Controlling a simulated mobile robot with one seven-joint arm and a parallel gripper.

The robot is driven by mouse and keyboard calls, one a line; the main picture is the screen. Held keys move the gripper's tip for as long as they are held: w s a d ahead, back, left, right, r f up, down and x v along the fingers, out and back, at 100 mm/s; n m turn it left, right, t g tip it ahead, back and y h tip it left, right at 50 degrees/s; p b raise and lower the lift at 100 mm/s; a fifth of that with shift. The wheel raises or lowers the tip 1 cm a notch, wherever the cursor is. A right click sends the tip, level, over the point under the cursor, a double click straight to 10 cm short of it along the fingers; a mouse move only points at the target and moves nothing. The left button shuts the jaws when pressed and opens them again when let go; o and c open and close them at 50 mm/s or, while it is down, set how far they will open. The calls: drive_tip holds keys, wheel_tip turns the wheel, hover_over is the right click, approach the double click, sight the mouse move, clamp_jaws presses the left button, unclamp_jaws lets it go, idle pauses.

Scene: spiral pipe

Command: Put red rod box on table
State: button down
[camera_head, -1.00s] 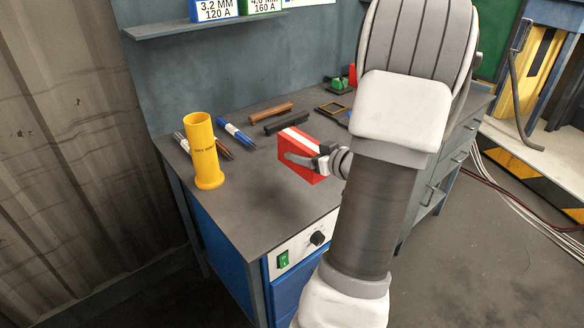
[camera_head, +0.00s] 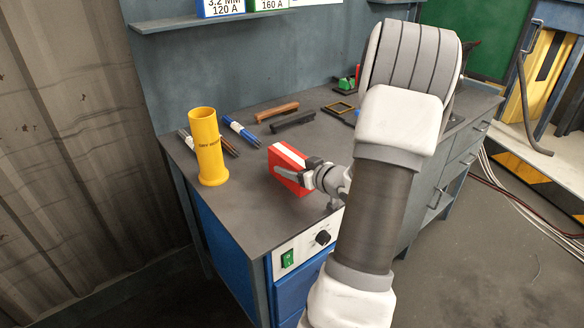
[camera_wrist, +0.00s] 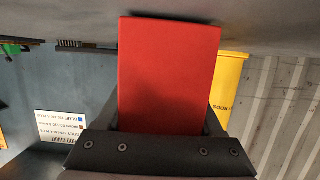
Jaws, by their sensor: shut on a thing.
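The red rod box (camera_head: 284,160) has a white band and is at the table's front part in the head view. My gripper (camera_head: 294,172) is shut on it, with a finger across its side. In the wrist view the red box (camera_wrist: 168,75) fills the middle, between the fingers of my gripper (camera_wrist: 160,128). The grey table (camera_head: 235,210) is under the box. The box is low over the table top or touching it; I cannot tell which.
A yellow cylinder (camera_head: 208,150) stands left of the box. Blue rods (camera_head: 240,130), a brown bar (camera_head: 277,111) and a black bar (camera_head: 292,122) lie behind. A shelf with the blue box (camera_head: 220,7) and green box (camera_head: 268,5) is above. The table's left front is clear.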

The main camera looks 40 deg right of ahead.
drive_tip(key=shift+f, duration=0.1)
unclamp_jaws()
drive_tip(key=shift+s+r, duration=0.1)
drive_tip(key=shift+r, duration=0.1)
drive_tip(key=p+v, duration=0.2)
drive_tip(key=v, duration=1)
